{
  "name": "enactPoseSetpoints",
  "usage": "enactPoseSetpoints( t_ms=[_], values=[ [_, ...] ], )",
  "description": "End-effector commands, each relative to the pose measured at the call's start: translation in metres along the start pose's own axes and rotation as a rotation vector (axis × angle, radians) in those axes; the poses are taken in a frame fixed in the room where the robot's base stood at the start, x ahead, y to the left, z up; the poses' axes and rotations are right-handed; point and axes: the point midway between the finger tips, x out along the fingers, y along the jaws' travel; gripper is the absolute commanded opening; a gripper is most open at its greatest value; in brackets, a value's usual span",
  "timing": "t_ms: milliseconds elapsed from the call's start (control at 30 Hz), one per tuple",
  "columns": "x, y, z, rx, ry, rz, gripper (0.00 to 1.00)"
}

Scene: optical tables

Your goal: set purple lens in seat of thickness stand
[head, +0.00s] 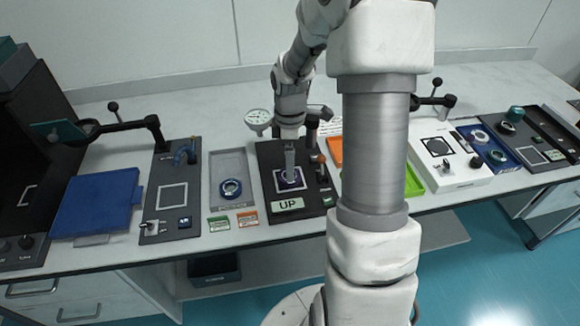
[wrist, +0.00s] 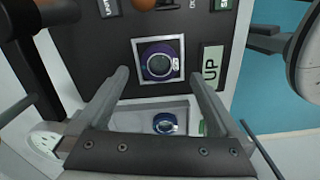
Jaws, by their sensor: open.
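The purple lens (head: 287,183) is a dark ring with a purple rim. It lies inside the white square outline on the black thickness stand (head: 268,158), by the "UP" label; it also shows in the wrist view (wrist: 160,62). I cannot tell whether it is fully down in the seat. My gripper (wrist: 159,75) is open, its two fingers apart on either side of the lens's near side, with no contact visible. In the head view my gripper (head: 290,162) is above the stand and partly covers the lens.
A grey tray (head: 228,160) left of the stand holds a blue-rimmed lens (head: 231,188). Green and orange cards (head: 219,224) lie in front of the tray. A white device (head: 440,160) stands to the right.

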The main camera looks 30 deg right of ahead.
Motion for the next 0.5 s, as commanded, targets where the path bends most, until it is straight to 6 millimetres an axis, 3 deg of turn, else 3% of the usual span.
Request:
enactPoseSetpoints(
  t_ms=[33, 200, 500],
  values=[
    [-0.015, 0.001, 0.0, 0.001, 0.001, 0.006, 1.0],
    [-0.049, 0.001, 0.0, 0.001, 0.0, 0.004, 1.0],
    [-0.075, 0.0, 0.0, 0.0, 0.0, 0.001, 1.0]
  ],
)
